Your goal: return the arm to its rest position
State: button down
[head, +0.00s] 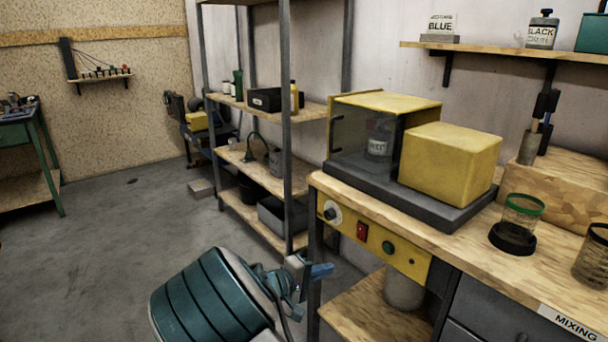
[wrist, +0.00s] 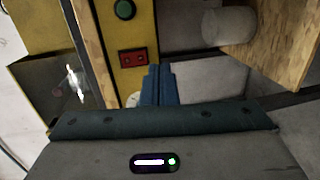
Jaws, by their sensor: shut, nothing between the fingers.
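In the wrist view the shut fingers (wrist: 158,85) point toward the yellow control panel (wrist: 137,45), which has a red switch and a green button. The gripper is in front of the bench, below the level of its top. I cannot tell the exact gap to the bench leg.
A metal shelf rack (head: 287,150) stands behind my arm. Open grey floor (head: 110,250) lies to the left.

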jog(key=s+d+r+m+g+y+p, duration=0.4)
jog(key=s+d+r+g+y+p, duration=0.3)
jog(key=s+d, duration=0.55)
jog(key=s+a+r+m+t+y+p, duration=0.1)
jog(key=s+r+y+p, duration=0.5)
jog(key=s+r, duration=0.9)
jog(key=a+r+m+p, duration=0.1)
jog(key=p, duration=0.2)
jog(key=shift+a+r+m+y, duration=0.2)
jog(key=shift+a+m+y, duration=0.1)
jog(key=shift+m, duration=0.1)
